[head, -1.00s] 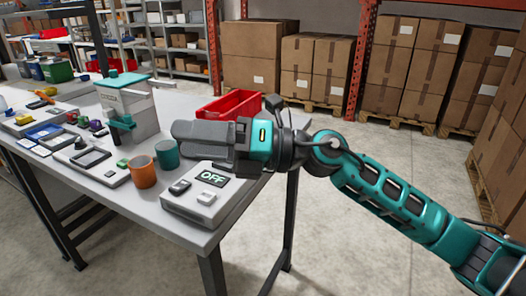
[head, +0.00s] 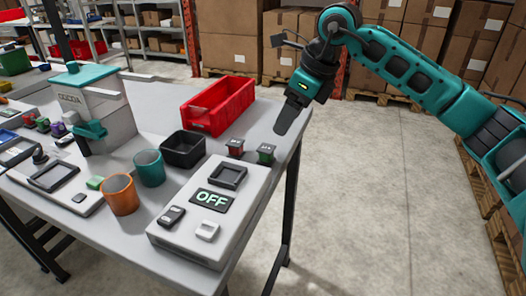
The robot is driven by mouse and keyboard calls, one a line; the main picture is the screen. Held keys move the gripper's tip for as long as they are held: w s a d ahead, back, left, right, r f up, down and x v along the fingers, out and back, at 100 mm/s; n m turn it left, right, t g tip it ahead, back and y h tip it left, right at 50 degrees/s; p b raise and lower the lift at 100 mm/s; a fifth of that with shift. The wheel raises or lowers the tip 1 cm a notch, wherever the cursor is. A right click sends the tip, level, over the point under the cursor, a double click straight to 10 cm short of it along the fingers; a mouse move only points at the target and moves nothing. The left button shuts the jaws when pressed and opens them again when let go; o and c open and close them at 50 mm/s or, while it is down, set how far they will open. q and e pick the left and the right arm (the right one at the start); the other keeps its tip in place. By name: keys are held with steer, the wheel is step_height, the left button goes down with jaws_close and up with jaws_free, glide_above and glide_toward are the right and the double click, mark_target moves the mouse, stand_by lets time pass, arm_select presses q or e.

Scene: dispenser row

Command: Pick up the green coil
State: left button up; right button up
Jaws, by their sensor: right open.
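A small coil with a green band and dark ends, the green coil (head: 266,153), stands on the grey table (head: 180,240) near its right edge, behind the device with the OFF display. A similar red coil (head: 235,147) stands just to its left. My right gripper (head: 287,122) is seen side-on, pointing down, above and behind the green coil near the table's right edge. It is open, holds nothing visible and is apart from the coil. My left gripper is out of view.
The white OFF device (head: 165,238) with a dark square recess (head: 228,177) is in front of the coils. A black bin (head: 184,149), red bin (head: 218,105), teal cup (head: 150,168) and orange cup (head: 120,195) stand to the left. Open floor lies right of the table.

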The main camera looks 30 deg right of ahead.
mark_target(268, 148)
steer(key=x, duration=0.4)
steer(key=shift+f, duration=0.1)
steer(key=shift+a+f, duration=0.2)
steer(key=shift+f, duration=0.1)
steer(key=x, duration=0.5)
steer(key=shift+w+a+r+b, duration=0.15)
steer(key=shift+w+a+b, duration=0.1)
steer(key=shift+a+b, duration=0.05)
steer(key=c, duration=1.1)
steer(key=shift+r, duration=0.15)
